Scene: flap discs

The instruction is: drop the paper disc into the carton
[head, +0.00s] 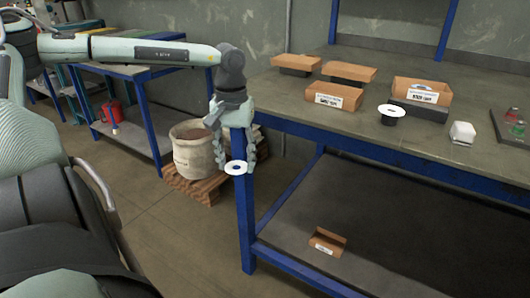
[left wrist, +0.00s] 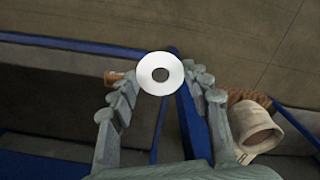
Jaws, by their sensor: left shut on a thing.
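A white paper disc (head: 229,169) with a centre hole is held at the fingertips of my left gripper (head: 235,160), in front of the workbench's left leg. In the left wrist view the disc (left wrist: 145,68) sits between the two fingertips, face toward the camera. My right gripper is not in view. A labelled open carton (head: 333,97) is near the front of the bench top. Another labelled carton (head: 422,93), with something white and blue in it, stands to its right. A small carton (head: 328,241) is on the lower shelf. Which carton is meant is not clear.
Two brown cartons (head: 297,62) (head: 349,72) on dark bases stand farther back on the bench (head: 270,90). A white disc tops a black stand (head: 391,116). A white block (head: 462,132) is to the right. A pale bucket (head: 195,150) stands on a pallet behind the gripper.

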